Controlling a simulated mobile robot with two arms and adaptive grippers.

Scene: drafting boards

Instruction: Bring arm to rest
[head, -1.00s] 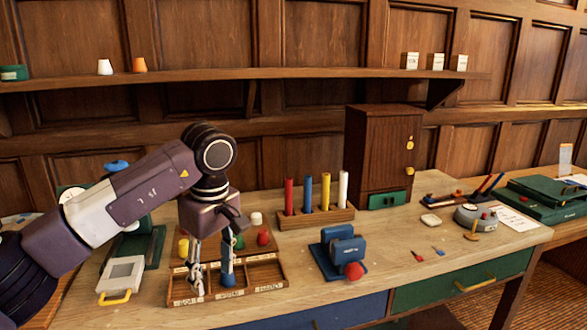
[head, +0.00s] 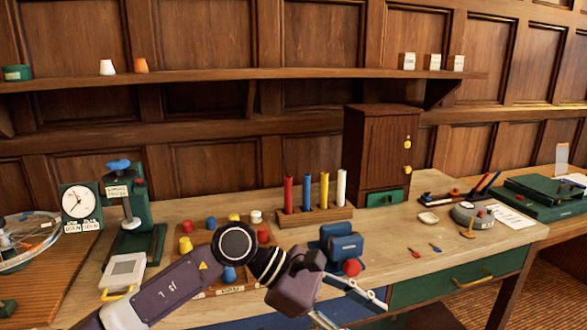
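My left arm comes in from the lower left, low in the head view, and crosses in front of the sorting tray (head: 283,262). My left gripper (head: 356,310) is at the front edge of the desk, pointing to the lower right. Its two fingers stand apart with nothing seen between them; the lower one is partly cut off by the bottom of the picture. My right gripper is not in view. The arm hides much of the tray; a blue piece (head: 228,274) shows just above the forearm.
A blue stand (head: 340,245) with a red ball (head: 351,267) is close behind the gripper. Behind are a rack of coloured rods (head: 314,215) and a wooden cabinet (head: 376,155). A green press (head: 133,210) and clock (head: 79,202) stand left. The desk's right front (head: 400,268) is mostly clear.

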